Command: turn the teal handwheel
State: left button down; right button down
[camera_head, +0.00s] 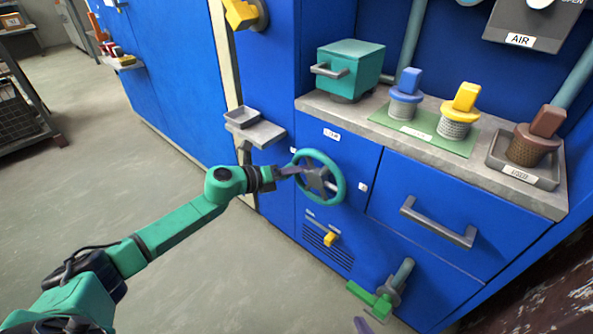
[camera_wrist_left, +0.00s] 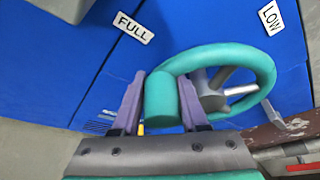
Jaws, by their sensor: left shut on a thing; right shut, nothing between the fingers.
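The teal handwheel (camera_head: 341,186) is mounted on the blue cabinet front below the counter, with grey spokes and hub. My left gripper (camera_head: 289,171) reaches it from the left and is shut on the left part of its rim. In the left wrist view the rim of the handwheel (camera_wrist_left: 255,55) passes between the purple fingers of my left gripper (camera_wrist_left: 162,80). Only a purple tip of my right gripper (camera_head: 362,325) shows at the bottom edge, apart from the wheel; it is shut and empty.
A FULL label (camera_wrist_left: 134,27) and a LOW label (camera_wrist_left: 271,18) flank the wheel. Below it is a small yellow knob (camera_head: 330,239); a green-handled valve (camera_head: 377,300) sits lower right. A grey drawer handle (camera_head: 437,222) juts out at right. A small grey shelf (camera_head: 262,134) sticks out upper left.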

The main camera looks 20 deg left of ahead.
pick_arm(q)
jog(key=c, duration=0.5)
grip_release()
jog(key=shift+d+r, duration=0.1)
jog(key=shift+r, duration=0.4)
jog(key=shift+f, duration=0.15)
pick_arm(e)
jog(key=shift+r, duration=0.1)
pick_arm(q)
jog(key=shift+f, duration=0.1)
jog(key=p+v, duration=0.3)
jog(key=v, duration=1.1)
jog(key=shift+s, duration=0.3)
pick_arm(e)
jog(key=d+g, duration=0.1)
jog(key=d+r+g+h, duration=0.1)
jog(key=d, duration=0.1)
jog(key=d+r+g, duration=0.1)
jog(key=shift+d+n+h, duration=0.25)
jog(key=shift+n+h, duration=0.15)
